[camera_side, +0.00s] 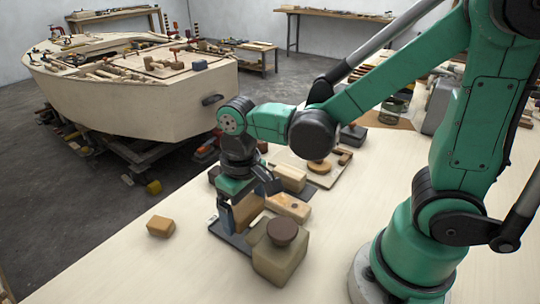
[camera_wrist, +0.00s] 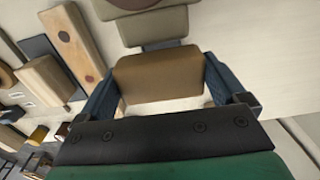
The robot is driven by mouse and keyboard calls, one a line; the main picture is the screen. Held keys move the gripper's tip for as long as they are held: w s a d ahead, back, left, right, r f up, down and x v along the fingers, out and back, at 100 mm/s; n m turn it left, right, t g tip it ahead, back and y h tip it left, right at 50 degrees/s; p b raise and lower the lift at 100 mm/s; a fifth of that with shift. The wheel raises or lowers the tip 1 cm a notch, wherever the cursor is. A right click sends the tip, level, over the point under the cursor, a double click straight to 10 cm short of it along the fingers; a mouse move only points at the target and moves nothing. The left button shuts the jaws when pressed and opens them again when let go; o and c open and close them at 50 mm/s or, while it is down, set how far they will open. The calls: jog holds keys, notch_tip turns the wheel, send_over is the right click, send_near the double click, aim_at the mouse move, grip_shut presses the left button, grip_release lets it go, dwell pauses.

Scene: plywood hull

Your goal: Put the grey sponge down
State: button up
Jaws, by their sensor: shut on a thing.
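My gripper (camera_side: 246,203) points down over the near side of the workbench and is shut on a block. The held block (camera_side: 247,211) looks brown-tan rather than grey; it shows between the two blue fingers in the wrist view (camera_wrist: 157,76). In the side view it is just behind an olive block with a round brown knob (camera_side: 279,262). Whether its underside touches anything is hidden. No other thing can be told clearly as a grey sponge.
A dark flat slab (camera_side: 229,237) lies below the gripper. A pale wooden block with dark spots (camera_side: 288,206) is close on the right. A small tan block (camera_side: 160,227) stands alone at left. The bench top (camera_side: 185,270) is clear at the front. A wooden boat hull (camera_side: 150,105) stands behind.

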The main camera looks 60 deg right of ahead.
aim_at(245, 206)
jog(key=shift+f, duration=0.25)
jog(key=shift+f, duration=0.35)
jog(key=o, duration=0.8)
notch_tip(245, 206, up, 13)
jog(key=shift+w+d+f+t, duration=0.1)
jog(key=shift+d+f+t, duration=0.75)
jog(key=shift+t, duration=0.35)
jog(key=shift+w+d+f+t, duration=0.1)
jog(key=shift+d+f+t, duration=0.55)
jog(key=shift+d+t, duration=0.45)
jog(key=shift+w+d+f+t, duration=0.1)
jog(key=shift+d+f+t, duration=0.7)
jog(key=shift+t, duration=0.5)
